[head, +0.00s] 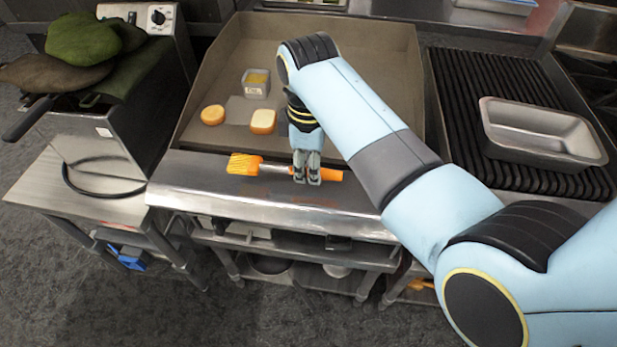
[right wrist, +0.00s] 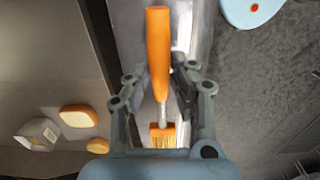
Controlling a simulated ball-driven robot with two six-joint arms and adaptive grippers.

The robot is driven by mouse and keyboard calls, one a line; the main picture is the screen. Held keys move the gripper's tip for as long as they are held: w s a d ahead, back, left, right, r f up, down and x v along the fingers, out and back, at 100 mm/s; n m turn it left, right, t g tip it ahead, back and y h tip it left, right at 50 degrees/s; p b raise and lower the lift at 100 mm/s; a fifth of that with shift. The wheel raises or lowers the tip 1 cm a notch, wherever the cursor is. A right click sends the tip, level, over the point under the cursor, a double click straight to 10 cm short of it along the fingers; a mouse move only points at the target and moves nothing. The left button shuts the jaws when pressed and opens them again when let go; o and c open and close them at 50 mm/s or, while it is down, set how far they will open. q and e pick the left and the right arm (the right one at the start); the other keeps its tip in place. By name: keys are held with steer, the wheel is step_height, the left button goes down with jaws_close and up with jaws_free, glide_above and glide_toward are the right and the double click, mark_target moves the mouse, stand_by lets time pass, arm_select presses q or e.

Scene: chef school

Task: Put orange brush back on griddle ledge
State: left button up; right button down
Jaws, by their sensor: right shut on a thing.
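The orange brush (head: 245,164) lies lengthwise along the griddle ledge (head: 370,195), bristles to the left and handle end to the right. Its orange handle (right wrist: 158,50) and bristles also show in the right wrist view. My right gripper (head: 306,178) points down at the ledge and is shut on the brush at its handle side, with a finger on each side. The brush is on or just above the ledge; I cannot tell if it touches. My left gripper is not in view.
The griddle plate (head: 345,65) behind the ledge holds a small container (head: 256,83), a bread slice (head: 263,121) and a round bun (head: 212,115). A metal pan (head: 540,132) sits on the ribbed grill at right. A fryer with dark green mitts (head: 85,40) stands at left.

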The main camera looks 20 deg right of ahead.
mark_target(309, 189)
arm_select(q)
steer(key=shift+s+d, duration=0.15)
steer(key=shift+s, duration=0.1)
arm_select(e)
steer(key=shift+w+f, duration=0.1)
steer(key=shift+f, duration=2)
steer(key=c, duration=1.1)
jaws_free()
steer(key=shift+c, duration=0.2)
